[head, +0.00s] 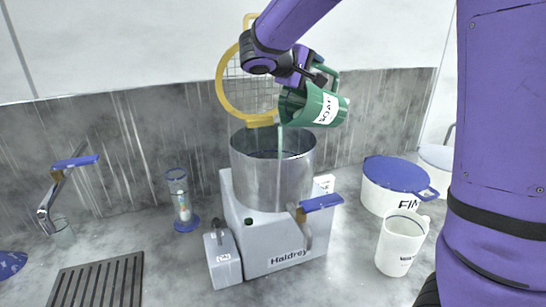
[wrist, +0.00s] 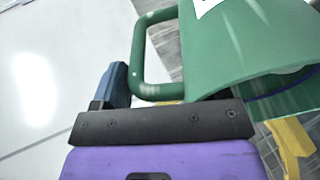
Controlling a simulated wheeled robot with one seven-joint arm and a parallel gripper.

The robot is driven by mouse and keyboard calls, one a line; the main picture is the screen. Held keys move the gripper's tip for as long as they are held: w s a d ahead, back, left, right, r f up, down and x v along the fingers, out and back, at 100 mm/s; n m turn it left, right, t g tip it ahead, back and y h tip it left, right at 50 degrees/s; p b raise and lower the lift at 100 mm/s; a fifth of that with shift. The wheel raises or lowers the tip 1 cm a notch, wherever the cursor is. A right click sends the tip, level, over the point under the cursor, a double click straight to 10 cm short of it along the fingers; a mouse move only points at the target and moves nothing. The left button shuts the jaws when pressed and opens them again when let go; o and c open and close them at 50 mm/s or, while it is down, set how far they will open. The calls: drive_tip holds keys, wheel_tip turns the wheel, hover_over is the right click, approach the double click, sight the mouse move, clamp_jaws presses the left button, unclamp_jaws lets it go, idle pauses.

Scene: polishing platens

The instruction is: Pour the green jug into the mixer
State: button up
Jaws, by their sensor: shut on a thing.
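The green jug (head: 312,106), with a white label on its side, is tipped over above the mixer (head: 272,190), its mouth toward the left. A thin pale green stream (head: 280,138) falls from its lip into the metal mixer bowl (head: 300,180). My gripper (head: 318,74) is shut on the jug's handle. In the wrist view the jug (wrist: 235,50) fills the upper right and its handle (wrist: 140,55) shows beside a blue finger. The liquid inside the bowl is mostly hidden by its rim.
A yellow-framed mesh screen (head: 222,85) stands behind the bowl. A white jug (head: 400,245) and a blue-lidded white tub (head: 400,175) stand to the right. A glass timer (head: 182,205), a tap (head: 52,195) and a drain grate (head: 95,285) are to the left.

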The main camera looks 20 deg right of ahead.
drive_tip(key=shift+s+a+h, duration=0.1)
drive_tip(key=shift+a+h, duration=0.25)
drive_tip(key=shift+h, duration=0.05)
idle(0.5)
